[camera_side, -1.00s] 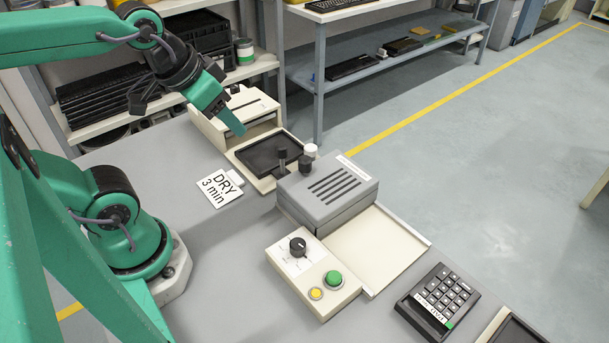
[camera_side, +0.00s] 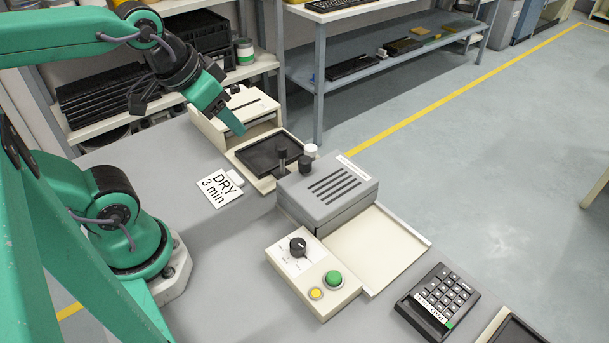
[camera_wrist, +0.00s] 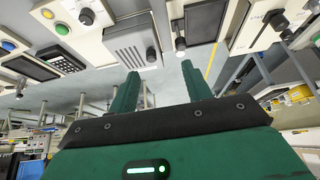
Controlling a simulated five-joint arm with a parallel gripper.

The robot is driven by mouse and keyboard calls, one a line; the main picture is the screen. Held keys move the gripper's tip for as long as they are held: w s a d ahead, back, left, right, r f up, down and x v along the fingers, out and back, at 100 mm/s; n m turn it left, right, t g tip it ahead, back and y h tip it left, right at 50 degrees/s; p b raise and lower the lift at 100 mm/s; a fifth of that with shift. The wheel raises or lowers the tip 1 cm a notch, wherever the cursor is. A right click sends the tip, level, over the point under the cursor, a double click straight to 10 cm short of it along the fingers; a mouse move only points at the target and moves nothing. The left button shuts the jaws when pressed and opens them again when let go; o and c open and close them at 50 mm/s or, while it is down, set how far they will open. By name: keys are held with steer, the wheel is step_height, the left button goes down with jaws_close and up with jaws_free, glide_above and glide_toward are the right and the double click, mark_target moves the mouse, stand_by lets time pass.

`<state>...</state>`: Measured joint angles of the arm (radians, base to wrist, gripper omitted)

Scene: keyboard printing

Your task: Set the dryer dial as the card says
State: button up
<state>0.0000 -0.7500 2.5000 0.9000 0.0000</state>
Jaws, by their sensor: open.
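The card (camera_side: 219,188) lies on the bench left of the dryer and reads "DRY 3 min". The grey dryer (camera_side: 328,189) has slots in its top. Its cream control box (camera_side: 313,277) stands in front, with a black dial (camera_side: 298,247), a green button (camera_side: 333,279) and a yellow button (camera_side: 316,294). The dial's scale is too small to read. The dial also shows at the upper left in the wrist view (camera_wrist: 87,16). My gripper (camera_side: 236,130) is in the air near the cream tray unit, well away from the dial. Its two fingers are apart and empty in the wrist view (camera_wrist: 160,76).
A cream unit with a black tray (camera_side: 268,154) stands behind the dryer, with black and white knobs beside it. A cream plate (camera_side: 372,250) extends right of the dryer. A black keypad (camera_side: 438,301) lies at the front right. The bench left of the control box is clear.

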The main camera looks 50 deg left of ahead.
steer(key=shift+o, duration=0.2)
steer(key=shift+d, duration=0.1)
steer(key=n+g, duration=0.6)
steer(key=n, duration=0.2)
glide_above(298, 242)
step_height(298, 242, down, 12)
steer(key=shift+f, duration=0.1)
steer(key=shift+f, duration=0.1)
steer(key=shift+f, duration=3.8)
steer(key=shift+c, duration=0.2)
steer(key=c, duration=0.9)
